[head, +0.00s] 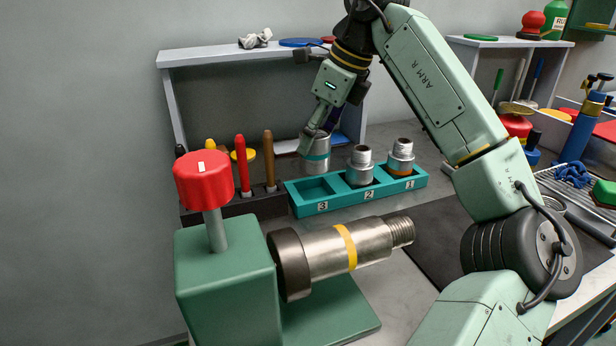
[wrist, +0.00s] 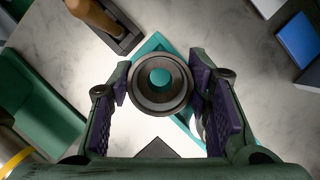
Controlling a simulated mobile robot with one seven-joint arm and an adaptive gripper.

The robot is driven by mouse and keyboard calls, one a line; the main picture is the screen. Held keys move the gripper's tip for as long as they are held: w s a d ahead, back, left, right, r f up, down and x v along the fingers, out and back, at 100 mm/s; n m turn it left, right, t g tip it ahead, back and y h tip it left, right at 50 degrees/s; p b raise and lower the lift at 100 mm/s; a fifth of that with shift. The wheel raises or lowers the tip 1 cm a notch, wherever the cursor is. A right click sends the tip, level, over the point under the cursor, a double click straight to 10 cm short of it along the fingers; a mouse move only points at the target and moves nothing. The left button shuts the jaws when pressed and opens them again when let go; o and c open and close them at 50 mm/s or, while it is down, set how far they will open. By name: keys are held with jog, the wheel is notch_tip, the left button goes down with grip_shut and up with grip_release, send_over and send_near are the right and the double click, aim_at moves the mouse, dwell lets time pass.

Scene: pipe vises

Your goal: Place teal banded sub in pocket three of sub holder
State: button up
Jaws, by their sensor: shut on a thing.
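The teal banded sub (head: 317,164), a short metal cylinder with a teal band, is between the fingers of my gripper (head: 316,143), which is shut on it. It looks upright and, in the head view, appears just above the back edge of pocket three; the exact height is hard to tell. The teal sub holder (head: 347,202) has pockets marked 3, 2 and 1 from left to right. Pocket three (head: 317,188) looks empty. In the wrist view the sub (wrist: 160,106) shows end-on, with teal visible through its bore and the holder (wrist: 150,48) partly hidden beneath it.
A plain metal sub (head: 360,163) stands in pocket two and an orange-banded sub (head: 401,156) in pocket one. Left of the holder, upright handled tools (head: 243,165) stand in a dark rack. In front, a green vise (head: 225,280) holds a yellow-banded pipe (head: 330,250).

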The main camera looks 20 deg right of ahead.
jog(key=shift+f, duration=3.4)
jog(key=shift+f, duration=0.1)
jog(key=shift+f, duration=0.15)
jog(key=o, duration=1.5)
jog(key=shift+o, duration=0.2)
jog(key=v, duration=1.2)
jog(key=shift+r, duration=0.25)
